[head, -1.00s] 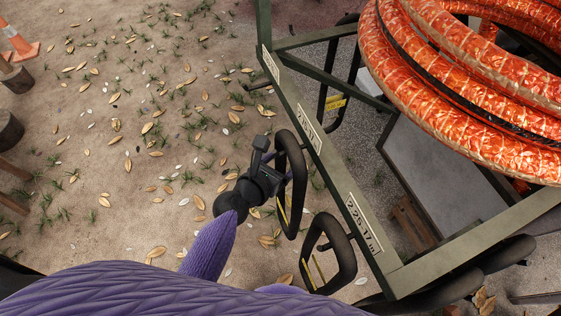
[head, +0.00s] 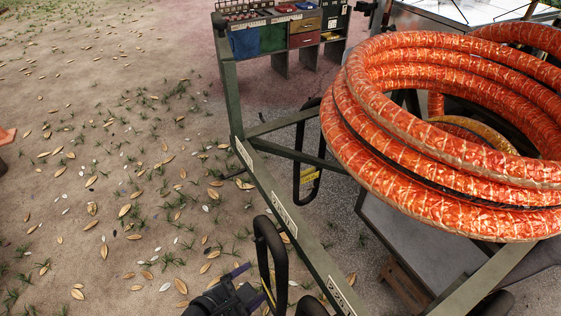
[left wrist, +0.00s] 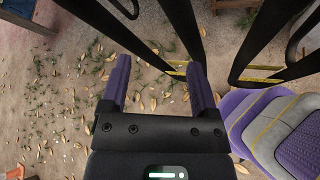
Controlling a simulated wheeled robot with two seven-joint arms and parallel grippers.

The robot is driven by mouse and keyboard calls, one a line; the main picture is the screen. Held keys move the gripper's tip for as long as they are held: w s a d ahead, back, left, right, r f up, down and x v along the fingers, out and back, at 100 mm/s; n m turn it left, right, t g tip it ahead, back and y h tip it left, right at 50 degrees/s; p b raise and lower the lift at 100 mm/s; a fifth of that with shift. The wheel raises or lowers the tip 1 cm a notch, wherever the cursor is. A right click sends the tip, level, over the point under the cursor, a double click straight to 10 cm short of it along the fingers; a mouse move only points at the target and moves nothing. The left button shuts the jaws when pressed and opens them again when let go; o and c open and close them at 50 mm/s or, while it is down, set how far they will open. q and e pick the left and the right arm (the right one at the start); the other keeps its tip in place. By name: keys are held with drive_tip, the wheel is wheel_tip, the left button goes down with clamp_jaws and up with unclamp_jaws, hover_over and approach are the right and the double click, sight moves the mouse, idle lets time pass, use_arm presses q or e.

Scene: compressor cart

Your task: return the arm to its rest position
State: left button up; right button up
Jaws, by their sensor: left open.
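My left gripper (head: 250,284) is at the bottom of the head view, beside a black loop-shaped hook (head: 263,240) on the side of the green cart frame (head: 262,187). In the left wrist view the two purple fingers (left wrist: 160,85) stand wide apart with bare ground between them. The gripper is open and empty. A dark bar (left wrist: 183,30) passes close to the right fingertip; I cannot tell whether they touch. Most of my left arm is below the head view's edge. My right gripper is not in view.
A large orange hose coil (head: 430,205) sits on the cart at right. Another black hook (head: 300,172) hangs farther along the frame. A shelf with coloured bins (head: 272,38) stands at the back. Open sandy ground with leaves (head: 100,150) lies left of the cart.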

use_arm(q)
drive_tip(key=s+a+r+m+g+y, duration=0.1)
drive_tip(key=s+a+m+g+y, duration=0.3)
drive_tip(key=m, duration=0.8)
drive_tip(key=s+a+r+m+g+y, duration=0.25)
drive_tip(key=s+m, duration=0.35)
drive_tip(key=m, duration=0.7)
wheel_tip(320, 180, down, 20)
drive_tip(key=s+g+b, duration=0.2)
drive_tip(key=s+a+f+g+b, duration=0.1)
drive_tip(key=s+a+f, duration=0.2)
drive_tip(key=s+f, duration=1)
drive_tip(key=shift+s, duration=0.3)
drive_tip(key=shift+a+y, duration=0.15)
drive_tip(key=shift+y, duration=0.1)
